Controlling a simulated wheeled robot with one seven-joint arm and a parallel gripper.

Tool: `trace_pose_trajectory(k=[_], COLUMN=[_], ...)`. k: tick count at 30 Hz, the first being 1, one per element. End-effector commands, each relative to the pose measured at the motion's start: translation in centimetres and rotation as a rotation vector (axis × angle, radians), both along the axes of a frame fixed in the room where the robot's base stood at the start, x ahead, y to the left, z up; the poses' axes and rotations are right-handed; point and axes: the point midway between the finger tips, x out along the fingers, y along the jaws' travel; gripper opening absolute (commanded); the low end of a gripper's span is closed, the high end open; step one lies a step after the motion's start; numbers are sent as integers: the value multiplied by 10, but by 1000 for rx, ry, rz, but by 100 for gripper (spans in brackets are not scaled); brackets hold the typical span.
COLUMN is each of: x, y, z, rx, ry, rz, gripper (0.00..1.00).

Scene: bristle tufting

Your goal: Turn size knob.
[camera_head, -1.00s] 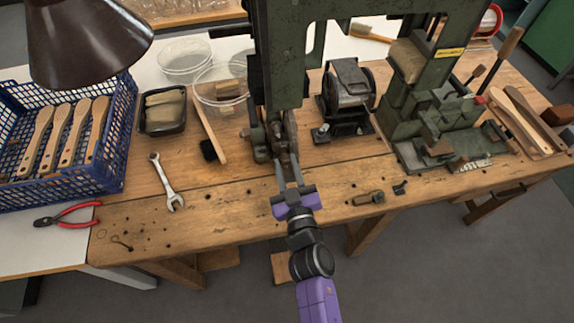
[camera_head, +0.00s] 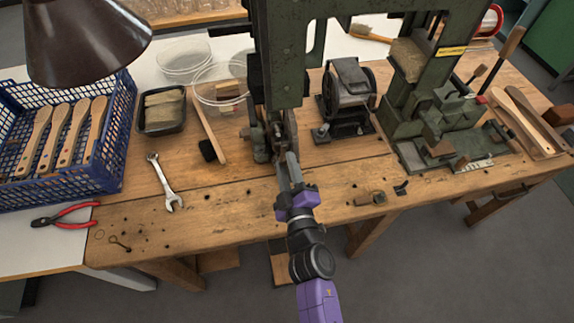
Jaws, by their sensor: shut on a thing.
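The green tufting machine (camera_head: 283,50) stands at the back middle of the wooden bench. Its lower mechanism (camera_head: 265,138) sits just beyond my gripper's fingertips. My gripper (camera_head: 287,158), with a purple body and grey fingers, reaches in from the front and is shut at the front of this mechanism. The size knob cannot be made out separately; the fingers and the machine's dark parts hide what is gripped. The gripper looks rolled, with one finger largely in front of the other.
A wrench (camera_head: 166,184) and a brush (camera_head: 210,145) lie to the left, near a blue crate (camera_head: 62,185) of brush handles. A small metal-and-wood piece (camera_head: 371,198) lies to the right. A second green machine (camera_head: 430,110) stands further right. The front bench strip is mostly clear.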

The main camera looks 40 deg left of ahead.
Motion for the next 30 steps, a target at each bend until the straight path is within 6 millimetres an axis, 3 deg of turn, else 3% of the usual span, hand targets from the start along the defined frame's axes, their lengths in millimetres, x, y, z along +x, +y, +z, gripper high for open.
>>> trace_pose_trajectory(k=[15,16,18,30], x=[-1,-1,-1,-3], y=[0,0,0,-3], z=[-1,-1,-1,0], rx=[-14,-14,-14,-13], ry=[-14,-14,-14,-13], rz=[1,1,1,0], gripper=[0,32,46,48])
